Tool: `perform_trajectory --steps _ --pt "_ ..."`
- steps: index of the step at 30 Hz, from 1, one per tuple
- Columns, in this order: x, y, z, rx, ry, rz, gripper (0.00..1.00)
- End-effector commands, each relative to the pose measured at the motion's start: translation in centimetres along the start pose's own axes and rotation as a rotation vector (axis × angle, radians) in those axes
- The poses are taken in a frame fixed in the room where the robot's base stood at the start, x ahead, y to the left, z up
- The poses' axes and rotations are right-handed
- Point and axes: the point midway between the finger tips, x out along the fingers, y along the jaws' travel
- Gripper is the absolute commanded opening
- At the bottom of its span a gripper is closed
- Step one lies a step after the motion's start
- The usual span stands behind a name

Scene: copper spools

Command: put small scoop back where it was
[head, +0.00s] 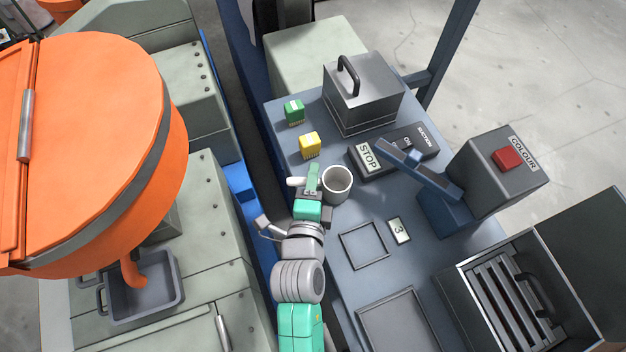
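The small scoop is a light grey round cup (336,184) with a pale handle (295,182) reaching out to its left. It is over the blue-grey table, near its left edge. My gripper (313,178), with green fingers, lies across the handle just left of the cup and appears shut on it. The fingers hide the middle of the handle. I cannot tell whether the scoop touches the table. The cup looks empty.
The table (325,225) holds green (294,111) and yellow (310,145) blocks, a lidded grey box (362,92), a STOP panel (370,157) and a COLOUR box (500,165). A square outline (364,245) lies beside a "3" label (399,230). An orange drum (110,150) stands left.

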Motion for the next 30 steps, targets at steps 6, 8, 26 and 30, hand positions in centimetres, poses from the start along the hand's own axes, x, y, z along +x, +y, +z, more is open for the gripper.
perform_trajectory --steps 6,8,26,30 --pt "-2.5 0.2 0.0 0.001 0.0 0.001 0.39" --pt "-4.1 0.2 -0.1 0.001 0.001 0.002 0.39" --pt "-12.1 -0.3 0.0 0.0 0.0 0.0 0.39" --pt "-12.1 -0.3 0.0 0.0 0.0 0.0 0.39"
